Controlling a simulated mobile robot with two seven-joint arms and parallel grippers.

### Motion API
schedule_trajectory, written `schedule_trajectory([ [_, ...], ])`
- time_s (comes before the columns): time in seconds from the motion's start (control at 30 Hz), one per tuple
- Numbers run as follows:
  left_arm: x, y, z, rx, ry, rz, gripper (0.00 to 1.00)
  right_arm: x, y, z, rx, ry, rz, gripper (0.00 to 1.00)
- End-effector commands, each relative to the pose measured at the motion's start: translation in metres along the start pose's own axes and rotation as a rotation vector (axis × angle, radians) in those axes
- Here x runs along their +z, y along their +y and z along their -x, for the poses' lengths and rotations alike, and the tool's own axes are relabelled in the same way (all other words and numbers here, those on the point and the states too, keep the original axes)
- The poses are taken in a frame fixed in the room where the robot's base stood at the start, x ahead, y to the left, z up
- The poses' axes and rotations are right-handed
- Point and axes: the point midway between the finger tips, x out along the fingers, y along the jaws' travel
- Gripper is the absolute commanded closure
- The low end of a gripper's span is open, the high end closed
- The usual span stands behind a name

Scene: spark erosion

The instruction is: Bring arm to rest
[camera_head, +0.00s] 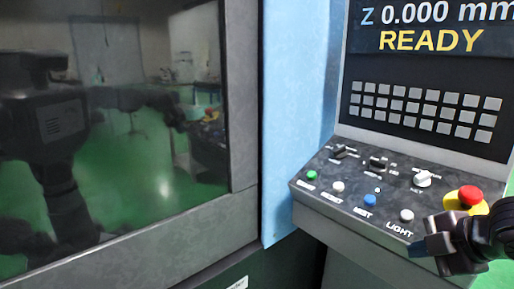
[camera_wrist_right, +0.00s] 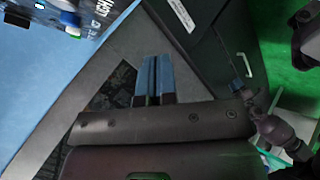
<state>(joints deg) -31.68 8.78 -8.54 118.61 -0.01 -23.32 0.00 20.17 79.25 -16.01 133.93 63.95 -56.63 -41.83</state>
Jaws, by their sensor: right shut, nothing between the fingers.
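My right gripper (camera_head: 418,248) is at the lower right of the head view, in front of the control panel's front edge, just below the white LIGHT button (camera_head: 406,215). In the right wrist view its two blue-tipped fingers (camera_wrist_right: 154,77) lie together with nothing between them. Part of my right arm runs out of the head view at the right edge. My left gripper does not show directly.
The sloped control panel (camera_head: 345,197) carries a green, a white and a blue button, knobs and a red emergency stop (camera_head: 470,195). The screen (camera_head: 430,28) reads "Z 0.000 mm READY". A dark machine window (camera_head: 150,190) at left reflects the room and me.

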Motion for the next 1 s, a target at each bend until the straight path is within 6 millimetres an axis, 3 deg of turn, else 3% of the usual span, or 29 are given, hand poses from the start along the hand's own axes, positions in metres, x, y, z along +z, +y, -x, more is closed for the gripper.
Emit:
schedule_trajectory([
  [0.2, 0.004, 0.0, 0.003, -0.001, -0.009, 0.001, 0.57, -0.002, -0.056, -0.037, -0.032, -0.002, -0.171, 1.0],
  [0.5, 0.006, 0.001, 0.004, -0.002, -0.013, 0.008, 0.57, -0.005, -0.136, -0.07, -0.05, -0.065, -0.477, 1.0],
  [0.77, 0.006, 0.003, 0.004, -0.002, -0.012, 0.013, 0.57, -0.007, -0.207, -0.081, -0.052, -0.18, -0.799, 1.0],
  [1.0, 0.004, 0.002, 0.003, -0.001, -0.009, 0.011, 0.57, -0.009, -0.272, -0.075, -0.047, -0.343, -1.125, 1.0],
])
